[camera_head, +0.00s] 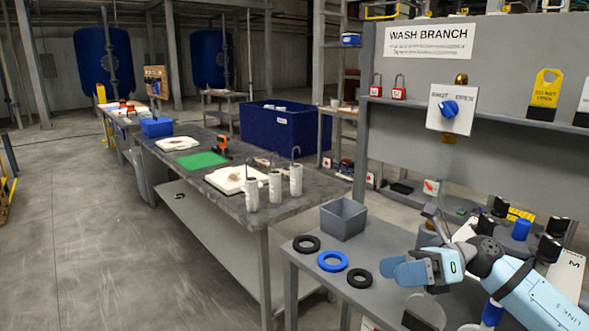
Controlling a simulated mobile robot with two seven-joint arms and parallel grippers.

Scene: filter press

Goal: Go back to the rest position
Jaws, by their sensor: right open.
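My right gripper (403,271) comes in from the lower right on a light blue arm. Its pale blue fingers point left, above the near grey table (300,262), and it is open, with nothing visible between the fingers. A blue ring (332,261) lies on that table left of the gripper, between two black rings, one farther back (306,244) and one closer to the gripper (359,278). A grey open bin (343,218) stands behind them. My left gripper is not in view.
A grey panel carries a "WASH BRANCH" sign (429,41), a blue-knobbed valve plate (453,108) and red padlocks. A long table (228,200) holds white cylinders, white slabs and a green mat (202,160). Small parts crowd the right side. Floor (80,240) at left is clear.

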